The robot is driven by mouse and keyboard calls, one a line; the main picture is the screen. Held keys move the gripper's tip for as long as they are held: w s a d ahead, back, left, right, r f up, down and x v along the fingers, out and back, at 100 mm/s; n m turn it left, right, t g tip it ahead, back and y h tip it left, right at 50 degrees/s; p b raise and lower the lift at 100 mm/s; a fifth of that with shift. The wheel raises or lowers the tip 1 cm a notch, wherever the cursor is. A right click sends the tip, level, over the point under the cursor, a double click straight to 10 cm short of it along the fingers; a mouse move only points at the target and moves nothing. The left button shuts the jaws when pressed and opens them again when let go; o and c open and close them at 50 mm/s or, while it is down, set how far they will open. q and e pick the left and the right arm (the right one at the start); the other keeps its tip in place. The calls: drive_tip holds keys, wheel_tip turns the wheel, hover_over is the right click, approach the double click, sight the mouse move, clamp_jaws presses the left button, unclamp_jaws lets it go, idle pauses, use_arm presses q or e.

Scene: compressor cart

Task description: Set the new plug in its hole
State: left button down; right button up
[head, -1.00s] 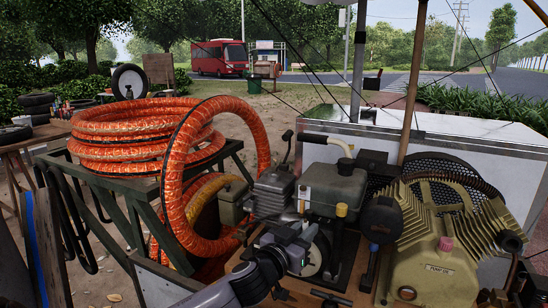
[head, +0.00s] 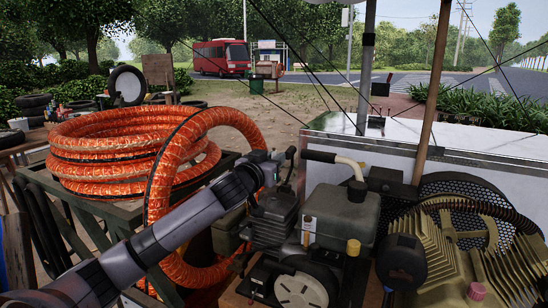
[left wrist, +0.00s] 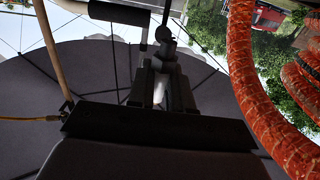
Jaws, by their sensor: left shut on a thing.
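The finned engine cylinder (head: 275,218) stands below the gripper. The plug's hole cannot be picked out. My right gripper is not in view.
The orange hose coil (head: 110,165) and its upright loop stand left, close to my arm; the loop also shows in the left wrist view (left wrist: 262,90). The dark tank (head: 338,205), black handle (head: 318,156) and gold finned pump (head: 490,255) stand right. Open air lies above the engine.

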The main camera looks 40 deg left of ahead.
use_arm(q)
drive_tip(key=shift+s+d, duration=0.1)
idle(0.3)
drive_tip(key=shift+f, duration=0.15)
wheel_tip(320, 180, down, 5)
drive_tip(key=b, duration=0.4)
drive_tip(key=shift+f, duration=0.15)
drive_tip(key=shift+p, duration=0.4)
idle(1.7)
drive_tip(key=shift+f, duration=0.25)
drive_tip(key=shift+f+b, duration=0.85)
drive_tip(key=shift+f, duration=0.4)
drive_tip(key=c, duration=0.6)
unclamp_jaws()
drive_tip(key=shift+c, duration=0.2)
